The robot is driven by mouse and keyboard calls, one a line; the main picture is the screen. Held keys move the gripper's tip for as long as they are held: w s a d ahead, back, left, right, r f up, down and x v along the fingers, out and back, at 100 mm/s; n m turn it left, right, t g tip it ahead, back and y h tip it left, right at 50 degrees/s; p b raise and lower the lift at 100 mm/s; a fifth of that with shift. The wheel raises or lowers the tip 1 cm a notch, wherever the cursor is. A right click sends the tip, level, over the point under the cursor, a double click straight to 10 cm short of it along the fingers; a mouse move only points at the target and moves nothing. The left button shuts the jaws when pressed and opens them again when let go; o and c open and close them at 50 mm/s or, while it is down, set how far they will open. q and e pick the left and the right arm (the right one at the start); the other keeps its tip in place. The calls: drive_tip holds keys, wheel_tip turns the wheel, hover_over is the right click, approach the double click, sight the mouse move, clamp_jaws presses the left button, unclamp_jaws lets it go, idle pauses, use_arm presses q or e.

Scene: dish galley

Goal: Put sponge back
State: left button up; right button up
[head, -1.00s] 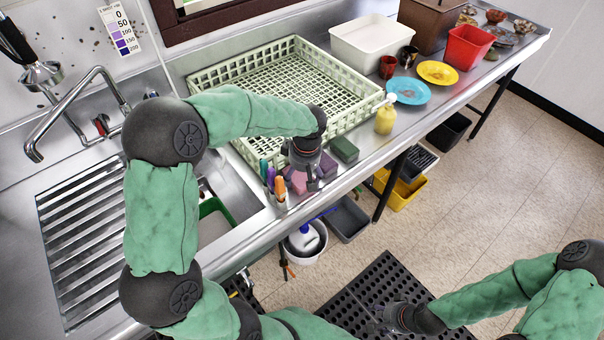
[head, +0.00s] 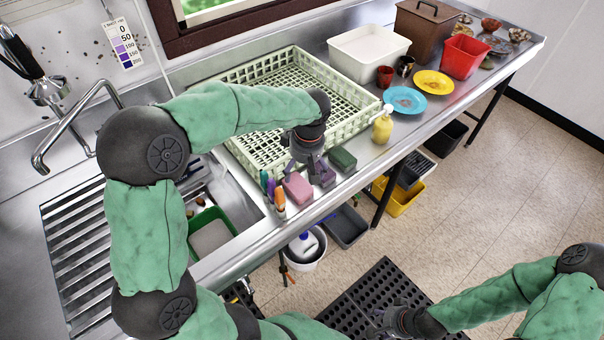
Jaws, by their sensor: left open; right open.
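My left gripper (head: 312,168) is open and points down just above and behind the row, close to the purple sponge. Its fingers partly cover that sponge, and I cannot tell whether they touch it. My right gripper (head: 378,322) is open and empty, low over the black floor mat and away from the counter.
The pale green dish rack (head: 375,118) stands behind the sponges.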

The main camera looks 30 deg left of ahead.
use_arm(q)
drive_tip(key=shift+s+d+r+p, duration=0.1)
drive_tip(key=shift+r+p, duration=0.05)
drive_tip(key=shift+r, duration=0.7)
drive_tip(key=shift+d+r+p, duration=0.1)
drive_tip(key=shift+r+p, duration=0.05)
drive_tip(key=shift+r, duration=0.7)
drive_tip(key=shift+r, duration=0.1)
